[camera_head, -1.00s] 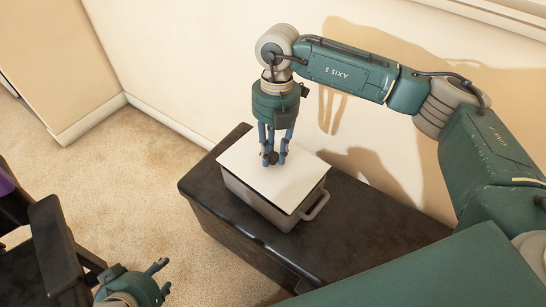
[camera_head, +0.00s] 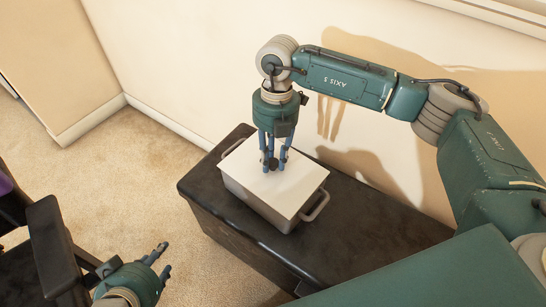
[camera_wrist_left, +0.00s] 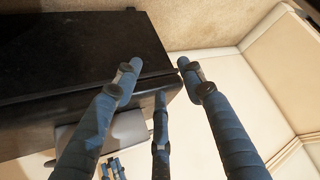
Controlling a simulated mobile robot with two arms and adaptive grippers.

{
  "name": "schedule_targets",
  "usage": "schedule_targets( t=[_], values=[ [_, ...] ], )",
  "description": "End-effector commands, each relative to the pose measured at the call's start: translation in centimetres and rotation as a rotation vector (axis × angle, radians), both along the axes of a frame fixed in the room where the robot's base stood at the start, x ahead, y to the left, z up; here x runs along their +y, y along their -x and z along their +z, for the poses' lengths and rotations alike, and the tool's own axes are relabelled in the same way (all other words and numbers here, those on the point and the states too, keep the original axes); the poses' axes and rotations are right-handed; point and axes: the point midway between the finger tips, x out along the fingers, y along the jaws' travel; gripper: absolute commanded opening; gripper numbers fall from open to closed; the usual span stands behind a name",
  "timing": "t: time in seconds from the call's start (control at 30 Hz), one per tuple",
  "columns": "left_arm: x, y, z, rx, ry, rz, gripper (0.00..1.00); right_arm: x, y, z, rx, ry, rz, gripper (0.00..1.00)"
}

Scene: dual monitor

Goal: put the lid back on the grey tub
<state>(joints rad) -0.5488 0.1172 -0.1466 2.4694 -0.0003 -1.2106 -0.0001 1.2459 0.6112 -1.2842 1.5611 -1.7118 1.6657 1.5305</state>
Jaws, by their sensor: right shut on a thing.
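The grey tub (camera_head: 255,205) stands on a black chest, with a handle at each end. The flat white lid (camera_head: 293,190) lies over its opening, nearly lined up with the rim. I cannot tell whether it is fully seated. My right gripper (camera_head: 271,163) points down from above, shut on the lid's small dark knob, which its fingers partly hide. My left gripper (camera_head: 163,259) is low at the left, away from the tub, open and empty. Its spread fingers show in the left wrist view (camera_wrist_left: 160,85).
The black chest (camera_head: 365,225) has bare top around the tub, mostly to the right. A cream wall (camera_head: 190,60) rises close behind it. A dark chair (camera_head: 50,245) stands at the lower left. Beige carpet (camera_head: 130,170) lies between.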

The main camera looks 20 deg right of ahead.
Motion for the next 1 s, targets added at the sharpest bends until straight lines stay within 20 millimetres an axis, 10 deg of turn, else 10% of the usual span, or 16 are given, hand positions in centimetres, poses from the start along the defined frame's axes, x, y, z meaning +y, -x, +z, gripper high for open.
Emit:
schedule_targets(
  t=[0.17, 0.2, 0.3, 0.7, 1.0],
  values=[
    [-0.2, -0.4, 0.3, -0.019, 0.004, -0.001, 0.4, 0.0, 0.0, -0.3, 0.0, 0.0, 0.0, 0.0],
    [-0.2, -0.6, 0.4, -0.025, 0.006, -0.002, 0.4, 0.0, 0.0, -0.3, 0.0, 0.0, 0.0, 0.26],
    [-0.2, -0.7, 0.5, -0.03, 0.007, -0.003, 0.4, 0.0, 0.0, -0.2, 0.0, 0.0, 0.0, 0.43],
    [-0.1, -0.2, 0.2, -0.005, 0.002, -0.001, 0.4, 0.0, 0.0, 0.2, -0.001, 0.001, 0.0, 0.43],
    [1.8, 5.4, -2.2, 0.233, -0.049, 0.019, 0.4, -0.3, -0.5, 4.8, -0.004, -0.001, 0.0, 0.43]
  ],
)
